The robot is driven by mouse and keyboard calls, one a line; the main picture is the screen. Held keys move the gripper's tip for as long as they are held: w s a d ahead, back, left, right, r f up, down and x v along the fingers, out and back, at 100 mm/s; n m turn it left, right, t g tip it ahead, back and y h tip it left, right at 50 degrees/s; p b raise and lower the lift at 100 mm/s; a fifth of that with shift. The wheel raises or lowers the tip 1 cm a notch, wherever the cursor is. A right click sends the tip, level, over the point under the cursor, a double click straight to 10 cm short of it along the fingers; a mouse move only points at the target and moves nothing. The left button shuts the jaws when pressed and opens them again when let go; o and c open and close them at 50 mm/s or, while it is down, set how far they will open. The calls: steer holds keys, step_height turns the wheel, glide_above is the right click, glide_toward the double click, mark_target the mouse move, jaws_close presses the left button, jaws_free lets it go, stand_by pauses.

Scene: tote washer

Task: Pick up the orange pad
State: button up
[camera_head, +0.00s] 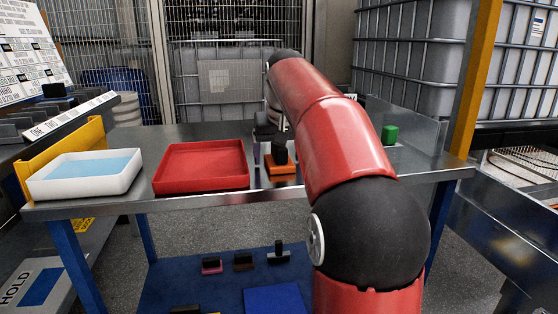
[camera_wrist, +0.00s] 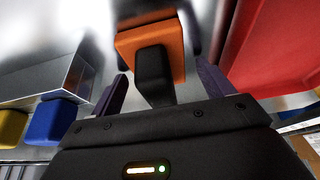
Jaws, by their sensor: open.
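The orange pad (camera_head: 285,166) lies on the metal table, just right of the red tray, with a black upright handle on top. In the wrist view the orange pad (camera_wrist: 174,52) is at the top middle, with its black handle (camera_wrist: 153,75) pointing towards my gripper. My gripper (camera_wrist: 160,72) is open and empty, its two purple fingers apart on either side of the handle. I cannot tell whether either finger touches it. In the head view my gripper (camera_head: 268,152) is at the pad, partly hidden by my arm.
The red tray (camera_head: 202,181) is close left of the pad; a white tray (camera_head: 84,188) with a light blue surface stands farther left. A green block (camera_head: 390,134) is at the right. The wrist view shows a blue block (camera_wrist: 51,121), a yellow block (camera_wrist: 11,128) and a metal divider (camera_wrist: 76,80).

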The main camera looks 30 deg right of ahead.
steer(key=c, duration=1.1)
steer(key=shift+r, duration=0.25)
